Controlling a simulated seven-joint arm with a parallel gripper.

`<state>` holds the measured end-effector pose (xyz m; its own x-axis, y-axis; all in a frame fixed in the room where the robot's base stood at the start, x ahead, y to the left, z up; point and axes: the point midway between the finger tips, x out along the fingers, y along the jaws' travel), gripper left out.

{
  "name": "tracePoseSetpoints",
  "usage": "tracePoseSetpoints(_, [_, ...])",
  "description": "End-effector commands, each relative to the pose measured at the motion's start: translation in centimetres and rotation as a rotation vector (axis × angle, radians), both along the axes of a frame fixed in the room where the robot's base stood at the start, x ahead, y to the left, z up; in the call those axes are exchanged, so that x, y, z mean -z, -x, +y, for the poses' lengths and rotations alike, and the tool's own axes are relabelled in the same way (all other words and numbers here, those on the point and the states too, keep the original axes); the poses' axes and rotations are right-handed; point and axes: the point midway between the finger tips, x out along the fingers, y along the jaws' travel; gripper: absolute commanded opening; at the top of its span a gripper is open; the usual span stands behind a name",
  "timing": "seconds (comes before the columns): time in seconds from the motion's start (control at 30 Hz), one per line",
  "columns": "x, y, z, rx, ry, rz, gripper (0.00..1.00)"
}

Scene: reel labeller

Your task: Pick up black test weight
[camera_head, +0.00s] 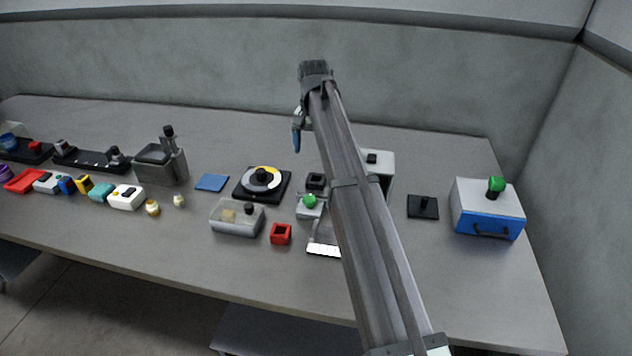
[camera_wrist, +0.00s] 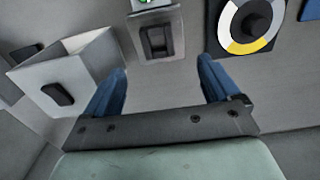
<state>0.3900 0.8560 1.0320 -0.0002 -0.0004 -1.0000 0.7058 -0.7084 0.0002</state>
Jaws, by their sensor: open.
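A small black block-like piece (camera_head: 316,181) sits just behind a grey unit with a green knob (camera_head: 310,203) in the head view. In the wrist view it seems to be the dark square piece (camera_wrist: 156,40) on a grey base, ahead of and between my fingers. It may be the black test weight, but I cannot be sure. A flat black plate with a knob (camera_head: 423,207) lies farther right. My gripper (camera_head: 297,140) is raised toward the back of the table. Its blue fingers are spread and empty in the wrist view (camera_wrist: 163,70).
A dial on a black base (camera_head: 262,181) stands left of the black piece. A pale box with a black knob (camera_wrist: 60,92) is close to my finger. A red block (camera_head: 281,234), clear-lidded box (camera_head: 236,219) and blue-fronted box (camera_head: 487,212) also stand on the table.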

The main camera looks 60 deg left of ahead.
Motion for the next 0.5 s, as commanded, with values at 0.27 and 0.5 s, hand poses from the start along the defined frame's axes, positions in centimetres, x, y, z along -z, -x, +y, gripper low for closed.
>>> tracePoseSetpoints(0.27, [4.6,0.0,-0.1,-0.001,0.001,0.000,0.89])
tracePoseSetpoints(0.5, [5.8,-0.1,-0.1,-0.001,0.000,0.000,0.89])
